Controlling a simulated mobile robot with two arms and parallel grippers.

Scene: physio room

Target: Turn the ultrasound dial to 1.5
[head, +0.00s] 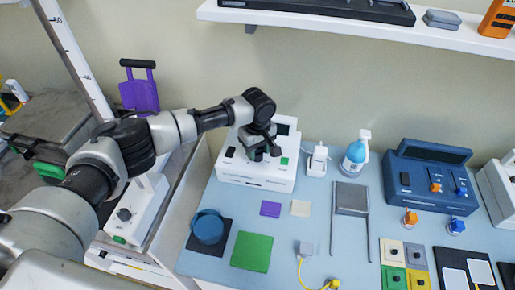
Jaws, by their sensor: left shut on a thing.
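The white ultrasound unit (254,176) stands at the back left of the light blue table against the wall. It has a dark display (282,129) and a green button (284,161) on its face. My left gripper (263,153) reaches over it from the left and is shut at the middle of its face, on what seems to be the dial. The gripper hides the dial, so its pointer and scale cannot be read. My right gripper is not in view.
A white handheld device (317,160) and a blue bottle (355,154) stand right of the unit. A shelf (350,27) hangs above. A blue bowl (208,227) and green square (252,251) lie in front.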

